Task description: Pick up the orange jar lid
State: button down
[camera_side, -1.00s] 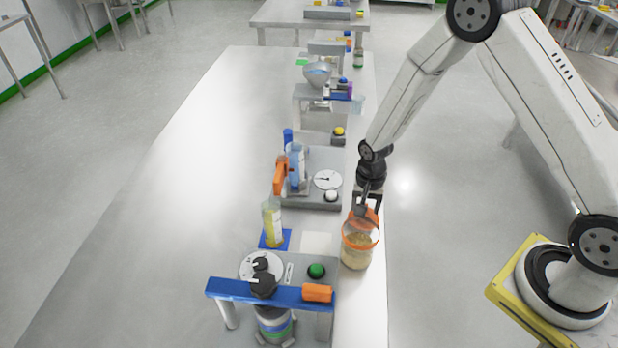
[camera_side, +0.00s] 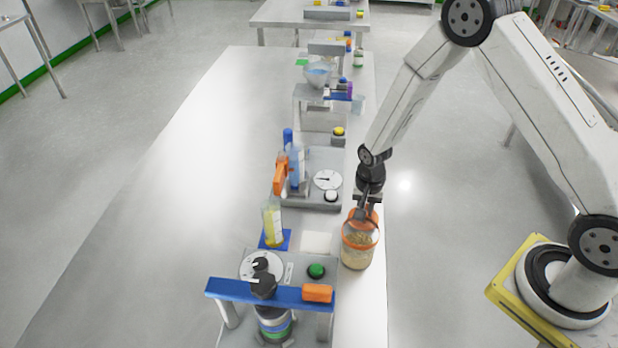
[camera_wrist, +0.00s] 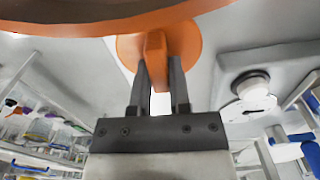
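The orange jar lid (camera_side: 370,216) is just behind the jar in the side view, partly hidden by the jar's rim. In the wrist view it is an orange disc (camera_wrist: 187,42) with a raised grip (camera_wrist: 155,52) in its middle. My gripper (camera_side: 366,210) points down at the lid from above. In the wrist view my two fingers (camera_wrist: 158,68) are close together, one on each side of the raised grip, and look shut on it. The clear jar (camera_side: 357,255) has an orange rim and tan granules inside. It stands upright near the table's right edge.
A blue-topped stand (camera_side: 255,292) with a green button (camera_side: 316,271) is left of the jar. A yellow-filled bottle (camera_side: 272,224) and a scale with a dial (camera_side: 327,180) stand farther back. The table (camera_side: 180,190) is clear on its left side.

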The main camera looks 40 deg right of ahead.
jog(key=shift+r, duration=0.15)
jog(key=shift+r, duration=0.8)
jog(key=s+r, duration=1.1)
jog(key=s, duration=0.3)
jog(key=shift+a, duration=0.15)
jog(key=shift+w+r, duration=0.1)
jog(key=w+a+r, duration=0.3)
jog(key=w+a, duration=0.4)
jog(key=a, duration=0.1)
jog(key=shift+w+a, duration=0.15)
jog(key=shift+a, duration=0.05)
